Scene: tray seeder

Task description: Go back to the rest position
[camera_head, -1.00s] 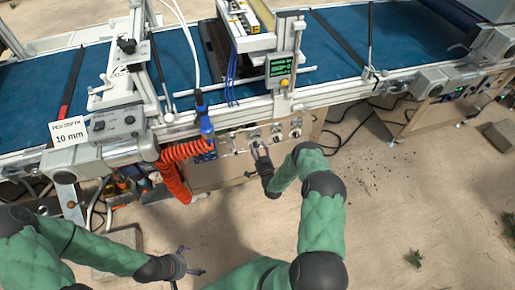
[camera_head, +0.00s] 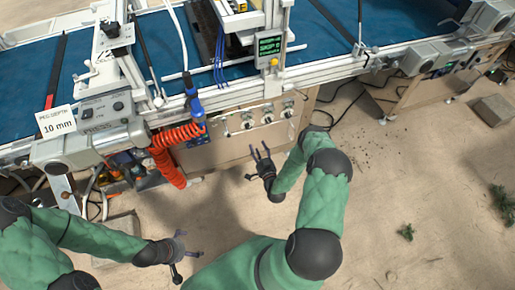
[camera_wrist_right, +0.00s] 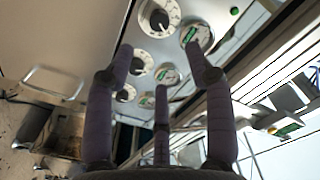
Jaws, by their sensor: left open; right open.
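My right gripper (camera_head: 259,152) is open and empty in the head view, a short way in front of the machine's wooden control panel (camera_head: 226,150) with its round dials (camera_head: 267,115). In the right wrist view its purple-grey fingers (camera_wrist_right: 160,95) are spread, with the dials (camera_wrist_right: 158,20) beyond them and nothing between them. My left gripper (camera_head: 192,254) is open and empty in the head view, above the sandy floor at the lower left.
The blue conveyor (camera_head: 340,25) crosses the top with its metal frame. An orange coiled hose (camera_head: 178,135) hangs beside the panel. A grey control box (camera_head: 95,118) with a "10 mm" sign (camera_head: 57,122) stands left. The floor at right is mostly open, with small plants (camera_head: 406,232).

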